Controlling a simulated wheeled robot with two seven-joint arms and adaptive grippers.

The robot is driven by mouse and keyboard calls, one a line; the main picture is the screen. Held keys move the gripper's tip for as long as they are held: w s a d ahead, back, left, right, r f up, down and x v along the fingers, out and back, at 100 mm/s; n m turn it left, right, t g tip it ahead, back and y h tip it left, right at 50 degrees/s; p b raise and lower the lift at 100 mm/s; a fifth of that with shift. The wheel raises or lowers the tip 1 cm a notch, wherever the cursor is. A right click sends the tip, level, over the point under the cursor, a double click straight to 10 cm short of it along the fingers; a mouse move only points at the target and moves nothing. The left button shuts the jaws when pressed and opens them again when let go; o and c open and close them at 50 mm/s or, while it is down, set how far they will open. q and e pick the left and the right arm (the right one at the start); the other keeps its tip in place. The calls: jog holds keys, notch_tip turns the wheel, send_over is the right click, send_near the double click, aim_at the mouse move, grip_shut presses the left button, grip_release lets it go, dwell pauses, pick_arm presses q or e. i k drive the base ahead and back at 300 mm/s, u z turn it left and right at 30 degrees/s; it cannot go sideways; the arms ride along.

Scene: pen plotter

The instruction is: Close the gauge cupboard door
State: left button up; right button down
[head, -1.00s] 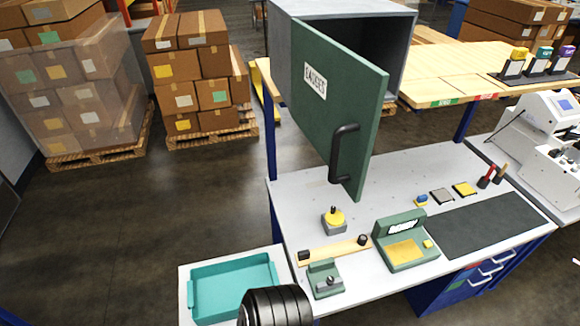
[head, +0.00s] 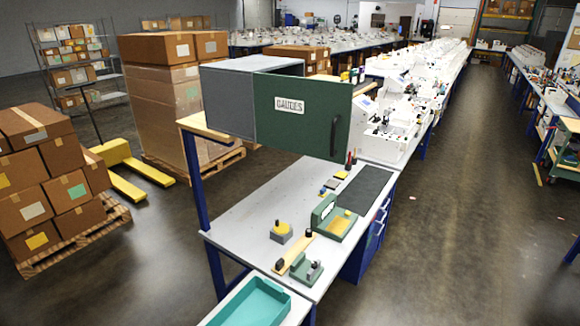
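The gauge cupboard (head: 227,100) is a grey box raised above the left end of the workbench. Its green door (head: 285,125) carries a white GAUGES label (head: 290,105) and a black upright handle (head: 334,136) near its right edge. The door stands open, swung out from the cupboard's near front edge and reaching past the box to the right. It hides the cupboard's opening and inside. Neither of my grippers is in view, and nothing is touching the door or handle.
The workbench (head: 255,205) holds a yellow-topped knob block (head: 282,231), a green gauge stand (head: 335,220) and a dark mat (head: 366,186). A teal tray (head: 255,303) sits in front. Stacked boxes (head: 50,180) and a yellow pallet jack (head: 125,165) stand left. Floor right is open.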

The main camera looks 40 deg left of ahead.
aim_at(311, 117)
jog(key=k, duration=0.35)
jog(key=u, duration=1.75)
jog(key=i, duration=0.5)
jog(key=u, duration=0.05)
